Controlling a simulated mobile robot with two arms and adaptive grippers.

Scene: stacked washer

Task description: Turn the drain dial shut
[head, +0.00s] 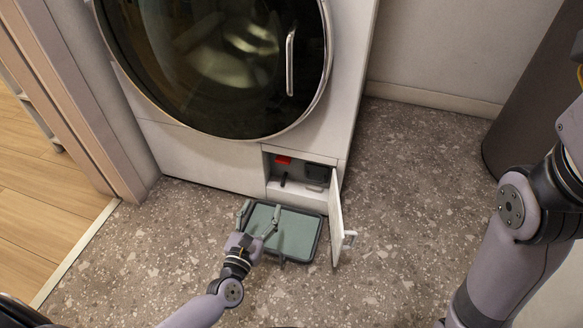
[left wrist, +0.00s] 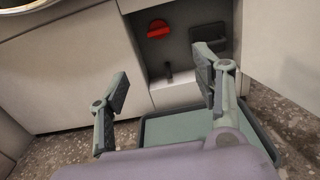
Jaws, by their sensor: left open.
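The red drain dial (head: 283,159) sits on the back wall of the open compartment at the washer's lower right. In the left wrist view the dial (left wrist: 158,29) shows at the upper middle, its grip bar lying roughly level. My left gripper (head: 258,217) is open and empty, in front of and below the compartment, apart from the dial. In the left wrist view its two fingers (left wrist: 162,88) are spread wide, with the compartment beyond them. My right arm shows at the right of the head view, but its gripper is out of the picture.
The compartment door (head: 336,218) stands open on the right. A green tray (head: 304,240) lies on the floor beneath my left gripper. A dark square part (head: 318,173) and a small dark peg (head: 283,180) sit near the dial. Floor to the right is clear.

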